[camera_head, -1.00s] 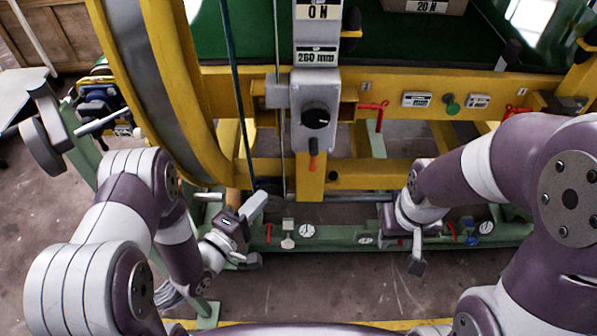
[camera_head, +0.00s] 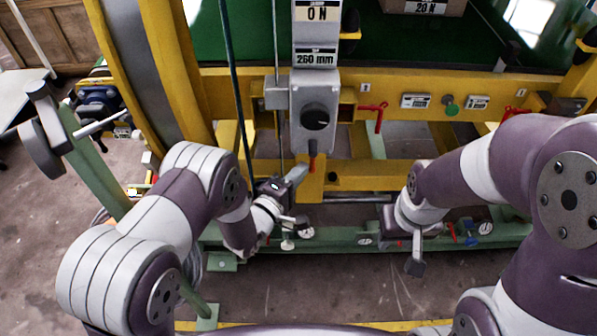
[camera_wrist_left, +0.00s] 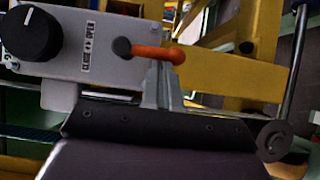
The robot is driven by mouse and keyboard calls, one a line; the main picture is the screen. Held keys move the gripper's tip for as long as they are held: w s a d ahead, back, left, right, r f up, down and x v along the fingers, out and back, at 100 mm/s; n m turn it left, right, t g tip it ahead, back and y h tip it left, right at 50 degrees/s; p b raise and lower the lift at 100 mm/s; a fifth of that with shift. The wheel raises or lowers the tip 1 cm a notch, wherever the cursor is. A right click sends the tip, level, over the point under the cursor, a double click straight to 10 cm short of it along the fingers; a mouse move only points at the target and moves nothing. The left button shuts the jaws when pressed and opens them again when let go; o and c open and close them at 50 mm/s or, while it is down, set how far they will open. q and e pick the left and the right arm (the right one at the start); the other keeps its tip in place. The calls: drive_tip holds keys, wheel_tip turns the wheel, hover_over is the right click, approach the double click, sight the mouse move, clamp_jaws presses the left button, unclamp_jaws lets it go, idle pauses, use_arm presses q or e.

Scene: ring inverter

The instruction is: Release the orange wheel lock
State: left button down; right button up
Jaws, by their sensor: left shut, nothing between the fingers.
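An orange-red lever (camera_head: 312,162) hangs below the grey control box (camera_head: 316,112) with its black knob, at the middle of the head view. In the left wrist view the orange lever (camera_wrist_left: 158,52) points right from a dark pivot, beside a label reading CLOSE and OPEN. My left gripper (camera_head: 298,173) is just below and left of the lever, shut and empty. In the left wrist view its grey fingers (camera_wrist_left: 163,88) rise to the lever's free end; whether they touch it I cannot tell. My right gripper (camera_head: 415,264) hangs right of centre, away from the lever; its jaws are unclear.
A large yellow ring (camera_head: 185,65) stands left of the box, partly hidden by my left arm. A yellow beam (camera_head: 450,85) with a red handle (camera_head: 374,107) and green button (camera_head: 451,105) runs right. A green rail (camera_head: 340,240) with gauges lies below.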

drive_tip(key=shift+f, duration=0.1)
use_arm(q)
drive_tip(key=shift+d+f+n+b, duration=0.15)
drive_tip(key=shift+n+b, duration=0.15)
drive_tip(key=shift+b, duration=0.15)
use_arm(e)
drive_tip(key=shift+f, duration=0.4)
